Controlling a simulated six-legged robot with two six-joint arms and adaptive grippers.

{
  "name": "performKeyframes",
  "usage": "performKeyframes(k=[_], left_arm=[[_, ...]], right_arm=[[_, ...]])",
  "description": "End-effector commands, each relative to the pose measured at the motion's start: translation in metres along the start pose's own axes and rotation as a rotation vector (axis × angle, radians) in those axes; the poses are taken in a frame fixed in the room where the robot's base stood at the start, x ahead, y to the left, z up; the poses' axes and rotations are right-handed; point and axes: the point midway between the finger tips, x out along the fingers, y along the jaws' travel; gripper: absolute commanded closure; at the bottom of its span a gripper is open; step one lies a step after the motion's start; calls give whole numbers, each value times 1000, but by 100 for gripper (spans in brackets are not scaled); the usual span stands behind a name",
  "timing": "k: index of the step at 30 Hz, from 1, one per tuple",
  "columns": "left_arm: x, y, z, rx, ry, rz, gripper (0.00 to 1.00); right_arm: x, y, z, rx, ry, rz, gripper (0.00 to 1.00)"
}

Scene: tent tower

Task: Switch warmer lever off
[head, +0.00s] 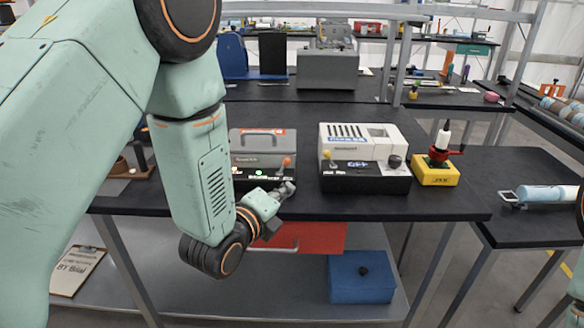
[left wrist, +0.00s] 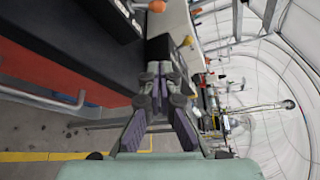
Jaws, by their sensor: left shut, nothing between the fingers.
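A grey machine (head: 258,148) with a handle on top and a dark front panel stands on the black table. A lever with an orange knob (head: 286,162) rises at its right front. To its right, a white and black machine (head: 365,160) has a lever with a yellow knob (head: 327,154). I cannot read which one is the warmer. My left gripper (head: 287,188) is shut and empty, just below and in front of the orange knob, apart from it. In the left wrist view the shut fingers (left wrist: 160,70) point toward the machines, with the orange knob (left wrist: 157,6) at the top edge. My right gripper is not in view.
A yellow block with a red and white tool (head: 437,170) stands right of the white machine. The table's right front is bare.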

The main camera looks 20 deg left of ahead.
Motion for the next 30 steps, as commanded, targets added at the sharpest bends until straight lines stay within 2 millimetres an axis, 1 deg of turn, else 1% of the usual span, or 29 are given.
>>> performKeyframes(k=[10,14,30], left_arm=[[2,0,0,7,3,1,100],[12,0,-1,7,3,0,100],[100,0,-2,6,4,-1,100]], right_arm=[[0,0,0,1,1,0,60],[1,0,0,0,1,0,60],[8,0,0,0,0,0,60]])
